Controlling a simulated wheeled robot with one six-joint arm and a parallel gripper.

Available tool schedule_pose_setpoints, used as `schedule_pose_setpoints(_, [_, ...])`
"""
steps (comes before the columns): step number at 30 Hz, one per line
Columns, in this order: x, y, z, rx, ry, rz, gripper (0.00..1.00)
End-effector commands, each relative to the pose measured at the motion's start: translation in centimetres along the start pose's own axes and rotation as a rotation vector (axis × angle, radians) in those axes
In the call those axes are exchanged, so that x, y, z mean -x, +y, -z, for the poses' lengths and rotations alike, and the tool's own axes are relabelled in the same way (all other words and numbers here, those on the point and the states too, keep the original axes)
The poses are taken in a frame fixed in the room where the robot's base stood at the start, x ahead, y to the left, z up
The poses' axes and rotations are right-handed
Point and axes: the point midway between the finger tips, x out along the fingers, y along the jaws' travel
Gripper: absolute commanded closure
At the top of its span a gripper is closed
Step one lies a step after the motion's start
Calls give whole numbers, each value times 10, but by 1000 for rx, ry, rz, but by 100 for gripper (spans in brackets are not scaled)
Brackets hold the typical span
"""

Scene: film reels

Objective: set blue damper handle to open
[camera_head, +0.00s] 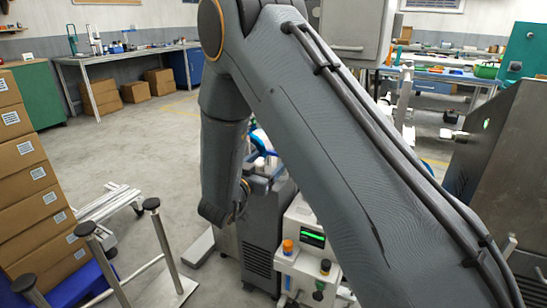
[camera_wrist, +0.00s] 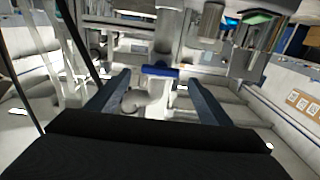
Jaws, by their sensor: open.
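A short blue bar, which looks like the blue damper handle (camera_wrist: 160,71), lies crosswise on a light grey vertical pipe in the wrist view. My gripper (camera_wrist: 157,76) is open, with its two dark fingers spread to the left and right of the handle. The handle appears beyond the fingertips or level with them; the exact gap cannot be told. Nothing is held. In the head view my arm crosses the middle and hides most of the work area. A blue curved part (camera_head: 264,145) shows behind the arm there; I cannot tell whether it is the handle.
A machine with a green display (camera_head: 312,238) and orange knob stands below my arm. A metal cabinet (camera_head: 510,150) is at the right. Stacked cardboard boxes (camera_head: 30,170) and a metal frame with dark round caps (camera_head: 152,204) are at the left. Open floor lies behind them.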

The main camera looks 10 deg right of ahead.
Motion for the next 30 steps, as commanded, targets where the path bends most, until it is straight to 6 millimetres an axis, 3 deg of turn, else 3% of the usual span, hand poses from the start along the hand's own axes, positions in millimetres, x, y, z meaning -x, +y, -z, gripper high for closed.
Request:
schedule_pose_setpoints(7, [-33,0,0,-2,0,-2,27])
schedule_pose_setpoints(19, [-40,0,0,-1,0,1,27])
schedule_pose_setpoints(26, [-40,0,0,-1,-1,1,65])
schedule_pose_setpoints(30, [-40,0,0,-4,-1,1,68])
